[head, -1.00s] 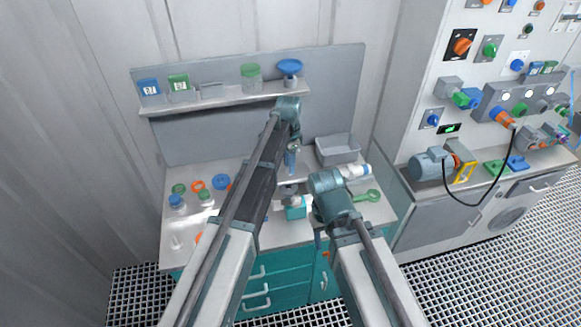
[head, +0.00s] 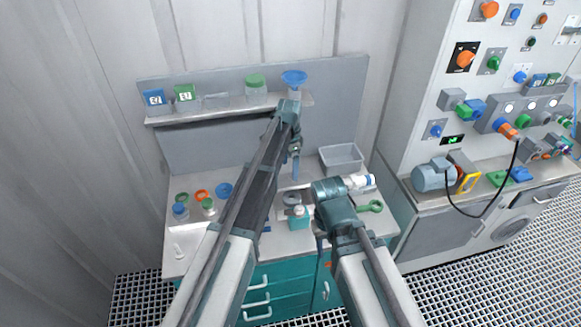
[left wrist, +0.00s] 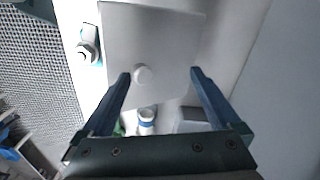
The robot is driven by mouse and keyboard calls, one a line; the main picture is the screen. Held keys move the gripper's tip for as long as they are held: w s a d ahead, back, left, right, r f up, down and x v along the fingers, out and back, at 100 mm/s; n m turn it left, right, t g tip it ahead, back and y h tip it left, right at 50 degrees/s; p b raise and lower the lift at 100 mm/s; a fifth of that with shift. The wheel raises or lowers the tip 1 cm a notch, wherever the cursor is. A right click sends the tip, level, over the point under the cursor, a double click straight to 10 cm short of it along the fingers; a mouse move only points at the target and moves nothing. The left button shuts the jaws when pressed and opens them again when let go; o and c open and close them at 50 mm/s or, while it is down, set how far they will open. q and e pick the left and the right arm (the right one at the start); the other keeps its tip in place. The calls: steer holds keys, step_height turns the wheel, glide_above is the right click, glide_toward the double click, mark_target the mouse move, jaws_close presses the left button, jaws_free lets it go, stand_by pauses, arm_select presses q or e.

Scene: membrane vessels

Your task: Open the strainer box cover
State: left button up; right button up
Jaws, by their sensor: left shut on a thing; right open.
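My left gripper (head: 296,168) points down over the middle of the bench. In the left wrist view its two fingers (left wrist: 160,82) stand apart, with a pale flat plate (left wrist: 165,32) between and beyond them. The plate carries a round white knob (left wrist: 142,75) near the left finger. It looks like the strainer box cover, and my gripper is shut on it. The contact itself is hard to see, and my left arm hides part of this area in the head view. My right gripper (head: 320,240) is open at the bench's front; its fingers are mostly hidden.
A teal block with a pale cap (head: 299,221) stands near the front edge. A grey tray (head: 341,158), a white-and-blue cylinder (head: 358,183) and a green tool (head: 371,206) lie to the right. Capped jars (head: 180,211) stand left. A shelf (head: 215,110) runs behind.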

arm_select(q)
steer(key=shift+w, duration=0.25)
steer(key=shift+d, duration=0.1)
stand_by(0.3)
step_height(320, 180, up, 14)
steer(key=p, duration=1.4)
steer(key=shift+s, duration=0.35)
steer(key=shift+f, duration=0.1)
